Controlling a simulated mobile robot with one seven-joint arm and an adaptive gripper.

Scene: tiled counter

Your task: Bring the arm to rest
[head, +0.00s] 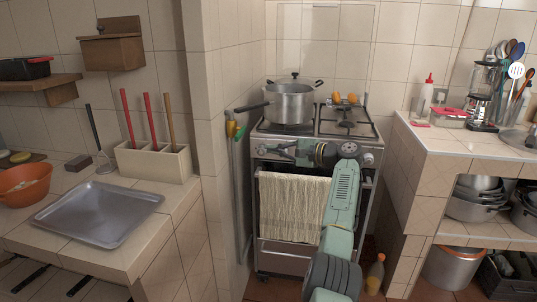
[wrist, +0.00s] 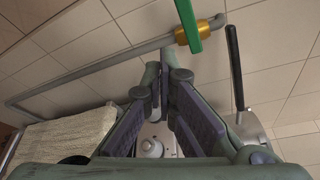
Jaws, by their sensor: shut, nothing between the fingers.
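My arm (head: 342,195) reaches up in front of the stove and bends left at the top. My gripper (head: 262,150) points left, level with the stove's front control panel and just above the towel. In the wrist view my gripper (wrist: 164,75) has its two fingers meeting at the tips, shut with nothing between them. A stove knob (wrist: 150,148) shows between the finger bases.
The stove (head: 305,258) carries a lidded pot (head: 290,103), its black handle (wrist: 235,68) sticking out left. A towel (head: 290,205) hangs in front. A gas pipe with a green lever (wrist: 191,25) runs along the tiled wall close to my fingertips. Counters flank the stove.

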